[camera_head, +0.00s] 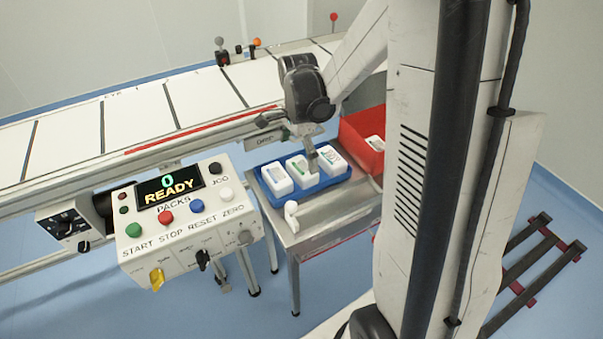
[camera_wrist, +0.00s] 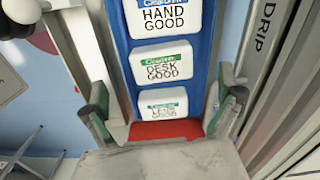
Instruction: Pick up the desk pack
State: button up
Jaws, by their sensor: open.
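The desk pack (camera_wrist: 162,63) is a white pack with a green stripe, labelled DESK GOOD. It lies in the middle of a blue tray (camera_wrist: 197,50), between the HAND GOOD pack (camera_wrist: 164,18) and a smaller-looking pack (camera_wrist: 163,103) that seems to read LENS GOOD. In the head view the desk pack (camera_head: 302,172) is the middle of three packs in the blue tray (camera_head: 316,185), partly hidden by my gripper (camera_head: 308,150). My gripper is open and empty above the tray. In the wrist view its fingers (camera_wrist: 164,98) stand wide on both sides of the tray's lower end.
A red bin (camera_head: 352,140) stands right of the tray, holding a white item. The tray sits on a metal table (camera_head: 298,225) with a white knobbed part at its front. The conveyor (camera_head: 140,108) and control box (camera_head: 185,225), reading 0 and READY, are to the left.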

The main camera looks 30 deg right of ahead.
aim_at(299, 168)
jog(key=shift+f+b, duration=0.8)
jog(key=shift+f, duration=2.15)
jog(key=shift+r, duration=0.1)
jog(key=c, duration=1.3)
jog(key=shift+c, duration=0.2)
